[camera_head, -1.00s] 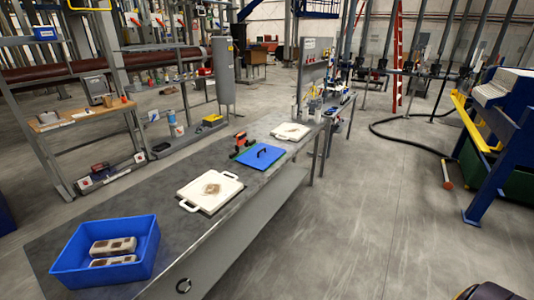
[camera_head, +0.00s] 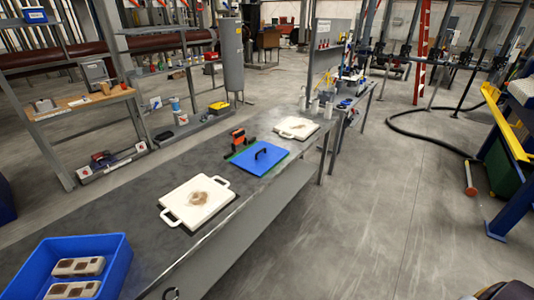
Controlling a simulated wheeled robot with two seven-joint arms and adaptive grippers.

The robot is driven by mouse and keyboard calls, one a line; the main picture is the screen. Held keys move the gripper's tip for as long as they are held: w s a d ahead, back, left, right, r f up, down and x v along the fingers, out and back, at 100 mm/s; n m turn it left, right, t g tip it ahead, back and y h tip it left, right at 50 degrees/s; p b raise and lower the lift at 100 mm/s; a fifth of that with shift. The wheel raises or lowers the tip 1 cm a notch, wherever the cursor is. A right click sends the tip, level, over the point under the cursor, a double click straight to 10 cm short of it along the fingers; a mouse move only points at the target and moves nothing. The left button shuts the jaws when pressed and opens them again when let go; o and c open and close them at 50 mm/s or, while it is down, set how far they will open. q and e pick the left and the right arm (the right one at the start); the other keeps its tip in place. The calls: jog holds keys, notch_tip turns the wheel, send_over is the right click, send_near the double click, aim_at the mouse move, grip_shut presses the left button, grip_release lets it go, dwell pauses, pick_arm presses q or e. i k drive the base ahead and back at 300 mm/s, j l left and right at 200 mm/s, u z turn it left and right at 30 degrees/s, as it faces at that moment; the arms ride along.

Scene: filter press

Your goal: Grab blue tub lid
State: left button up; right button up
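The blue tub lid (camera_head: 270,160) lies flat on the long grey workbench (camera_head: 112,222), near its right edge, with a dark handle on top. The blue tub (camera_head: 117,270) stands open at the near left end of the bench and holds a few pale blocks with dark patches. Part of the tub is cut off by the frame's lower edge. Neither of my grippers is in view.
A white board with handles (camera_head: 178,207) lies between tub and lid. Another white board (camera_head: 297,126) lies beyond the lid. A red-and-black tool (camera_head: 238,139) lies just left of the lid. Open floor (camera_head: 390,190) is right of the bench.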

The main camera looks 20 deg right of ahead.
aim_at(261, 157)
jog(key=i+l, duration=0.35)
jog(key=l, duration=0.15)
jog(key=i+l+z, duration=0.1)
jog(key=i+l, duration=0.25)
jog(key=l, duration=0.2)
jog(key=i+l, duration=0.4)
jog(key=l, duration=0.1)
